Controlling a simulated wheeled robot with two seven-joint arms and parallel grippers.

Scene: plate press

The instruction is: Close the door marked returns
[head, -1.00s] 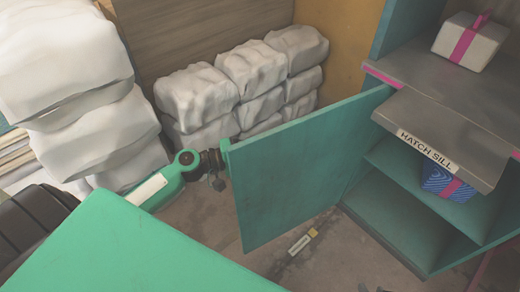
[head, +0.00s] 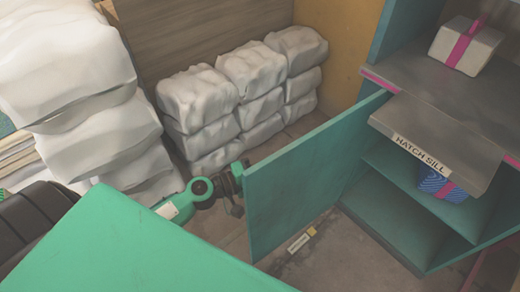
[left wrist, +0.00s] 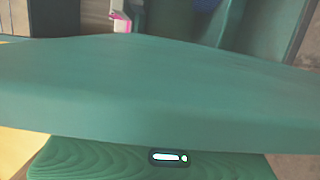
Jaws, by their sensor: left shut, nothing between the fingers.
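The teal door (head: 300,180) stands open, out from the teal cabinet under the hatch sill (head: 430,130). No returns marking is readable on the face I see. My left gripper (head: 238,184) is at the door's free edge, on its far side, close against the panel; its fingertips are mostly hidden by the door. It is shut with nothing held. In the left wrist view the door (left wrist: 160,90) spans the picture just in front of the camera, and the fingers do not show. My right gripper is in neither view.
White wrapped stacks (head: 240,90) stand behind the door, with a taller white stack (head: 80,90) at left. The open shelves hold a blue parcel (head: 440,182); a white box with pink ribbon (head: 465,45) sits above. A small pale item (head: 300,241) lies on the floor.

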